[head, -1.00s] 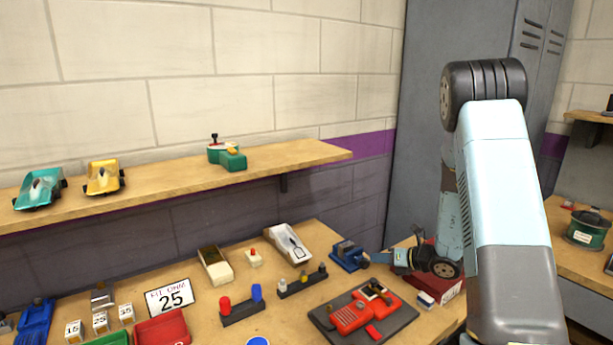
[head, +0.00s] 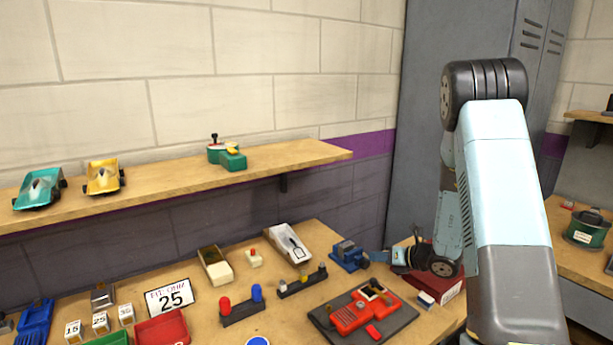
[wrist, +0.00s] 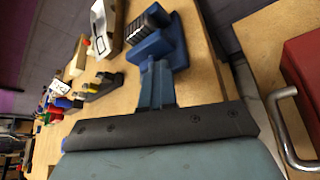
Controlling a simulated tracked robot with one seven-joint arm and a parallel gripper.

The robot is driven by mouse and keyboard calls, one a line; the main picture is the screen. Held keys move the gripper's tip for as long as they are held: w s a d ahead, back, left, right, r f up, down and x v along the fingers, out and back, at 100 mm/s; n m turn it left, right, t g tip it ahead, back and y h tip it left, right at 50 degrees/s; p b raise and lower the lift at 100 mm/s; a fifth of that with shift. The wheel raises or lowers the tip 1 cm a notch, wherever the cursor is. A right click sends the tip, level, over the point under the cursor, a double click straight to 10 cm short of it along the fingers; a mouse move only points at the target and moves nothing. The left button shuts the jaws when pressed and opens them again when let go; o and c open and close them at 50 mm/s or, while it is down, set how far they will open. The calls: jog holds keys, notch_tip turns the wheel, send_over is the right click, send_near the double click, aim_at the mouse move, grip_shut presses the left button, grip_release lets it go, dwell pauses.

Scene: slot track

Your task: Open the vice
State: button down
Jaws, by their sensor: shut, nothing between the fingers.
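The blue vice (head: 349,254) sits on the workbench near its right end, just left of my gripper. My gripper (head: 371,256) is shut and empty, reaching in from the right, its tips at the vice's near end. In the wrist view the vice (wrist: 158,45) is at the top centre, with a dark ridged part on it. My blue-grey fingers (wrist: 157,72) are together and point at its blue body. I cannot tell whether they touch it. The vice's handle and jaw gap cannot be made out.
A red box (head: 448,279) stands right of the gripper; a red thing with a metal handle (wrist: 284,125) shows in the wrist view. A white tray (head: 288,243) is left of the vice. A wall shelf (head: 290,158) runs above.

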jog(key=shift+s+a+r, duration=0.3)
jog(key=shift+a, duration=0.05)
jog(key=shift+s+a+r, duration=0.15)
jog(key=shift+a, duration=0.05)
jog(key=shift+s+a+r, duration=0.1)
jog(key=shift+s+a, duration=0.05)
jog(key=shift+a, duration=0.1)
jog(key=shift+r, duration=0.15)
jog(key=shift+d+r, duration=0.15)
jog(key=shift+r, duration=0.05)
jog(key=shift+s+d, duration=0.55)
jog(key=shift+s, duration=0.25)
jog(key=shift+s+d, duration=0.6)
jog(key=shift+s, duration=0.2)
jog(key=shift+s+d, duration=0.55)
jog(key=shift+s, duration=0.25)
jog(key=shift+r, duration=0.1)
